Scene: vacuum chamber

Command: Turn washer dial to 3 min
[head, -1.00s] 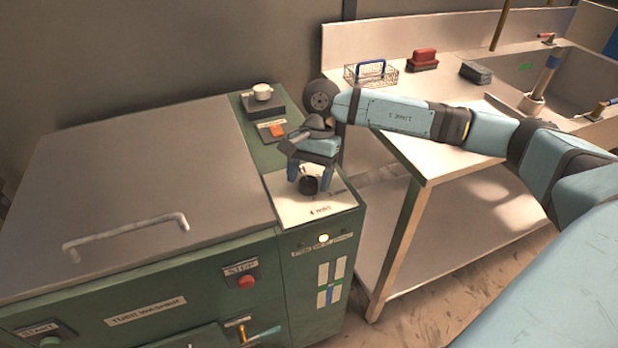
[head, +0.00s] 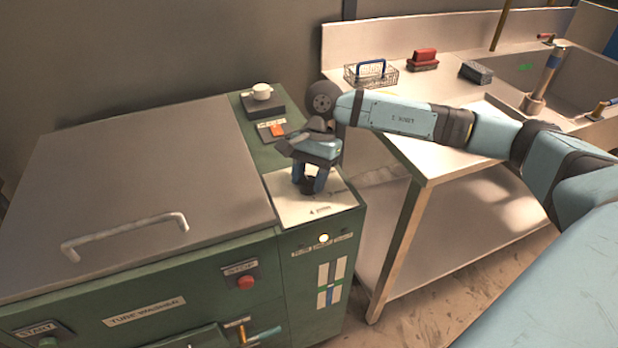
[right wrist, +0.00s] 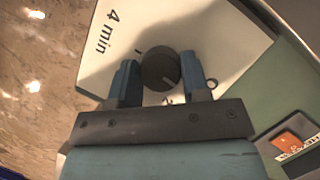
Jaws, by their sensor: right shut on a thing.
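The dark round dial (right wrist: 160,70) sits on a pale plate (head: 338,198) on the washer's green top right corner. My right gripper (head: 311,187) is shut on the dial, with one blue finger on each side of it in the right wrist view. In that view the plate carries the label "4 min" (right wrist: 105,32), up and left of the dial. Other markings close to the dial are partly covered and I cannot read them. My left gripper is not in view.
The washer has a grey lid (head: 130,185) with a bar handle, and a red stop button (head: 246,283) on its front. An orange switch (head: 277,130) sits behind the plate. A steel sink table (head: 465,150) with a wire basket (head: 371,74) stands to the right.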

